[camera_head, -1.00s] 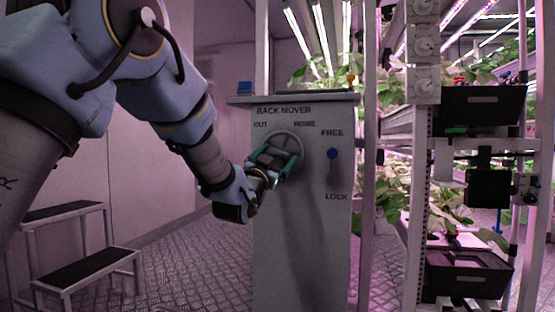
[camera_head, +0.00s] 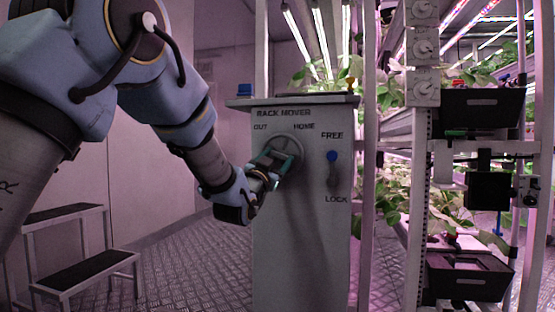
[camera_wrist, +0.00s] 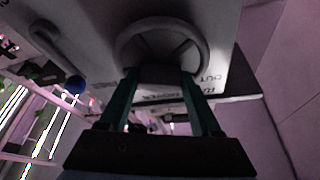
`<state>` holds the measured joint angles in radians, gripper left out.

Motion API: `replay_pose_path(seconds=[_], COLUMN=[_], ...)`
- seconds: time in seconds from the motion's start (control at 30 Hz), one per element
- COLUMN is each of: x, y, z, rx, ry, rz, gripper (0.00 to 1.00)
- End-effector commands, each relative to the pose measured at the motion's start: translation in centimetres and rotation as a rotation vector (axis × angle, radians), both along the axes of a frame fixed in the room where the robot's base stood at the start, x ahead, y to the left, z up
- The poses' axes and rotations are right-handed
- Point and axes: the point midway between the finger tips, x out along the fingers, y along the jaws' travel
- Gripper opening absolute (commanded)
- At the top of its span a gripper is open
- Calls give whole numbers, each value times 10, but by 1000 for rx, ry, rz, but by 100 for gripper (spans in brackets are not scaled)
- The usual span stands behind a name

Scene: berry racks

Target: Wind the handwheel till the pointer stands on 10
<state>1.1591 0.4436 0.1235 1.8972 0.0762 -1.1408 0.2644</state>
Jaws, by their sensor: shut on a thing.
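The grey handwheel (camera_head: 291,139) is on the upper front of the grey rack mover cabinet (camera_head: 275,235), below the OUT and HOME labels. In the wrist view the handwheel's round rim (camera_wrist: 160,27) fills the top middle. My gripper (camera_head: 286,163) is at the lower part of the wheel. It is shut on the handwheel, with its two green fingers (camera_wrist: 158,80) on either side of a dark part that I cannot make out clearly. My gripper hides part of the wheel in the head view. I cannot make out a pointer or the number 10.
A lever with a blue knob (camera_head: 332,155) stands right of the wheel, with its knob up towards FREE. Plant racks with posts, dials (camera_head: 424,48) and black bins (camera_head: 482,109) are at the right. A step stool (camera_head: 80,272) stands at the left on open floor.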

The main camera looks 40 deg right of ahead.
Motion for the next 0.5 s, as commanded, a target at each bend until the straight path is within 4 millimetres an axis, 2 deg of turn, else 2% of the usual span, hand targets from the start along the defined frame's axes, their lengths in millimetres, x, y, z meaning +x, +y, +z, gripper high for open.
replay_pose_path(seconds=[0.1,0.5], x=[0,0], y=[0,0], z=[0,-2], rx=[0,-52], ry=[0,80], rz=[0,0], gripper=[9,9])
